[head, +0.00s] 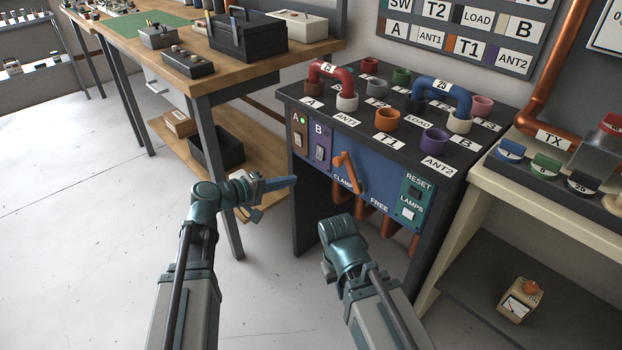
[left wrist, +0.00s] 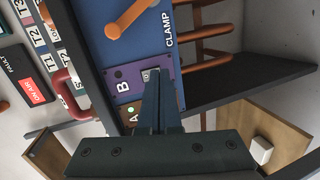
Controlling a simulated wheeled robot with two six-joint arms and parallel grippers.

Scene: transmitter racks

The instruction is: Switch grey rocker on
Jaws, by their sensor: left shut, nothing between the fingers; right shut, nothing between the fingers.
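The console front has a brown panel A (head: 299,133) with a lit green lamp and a purple panel B (head: 320,146). A pale grey rocker (head: 320,153) sits on panel B; it also shows in the left wrist view (left wrist: 151,74). A rocker on panel A (head: 298,139) is small, its colour unclear. I see no lit lamp on panel B. My left gripper (head: 292,181) is shut and empty, its tips just in front of the console, close to the B rocker in the left wrist view (left wrist: 158,72); contact cannot be told. My right arm's fingers do not show.
An orange clamp lever (head: 348,172) sits right of panel B, then a green panel (head: 412,201) with RESET and LAMPS buttons. Copper pipes (head: 388,224) hang below the console. A wooden bench (head: 235,62) stands left; floor between is clear.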

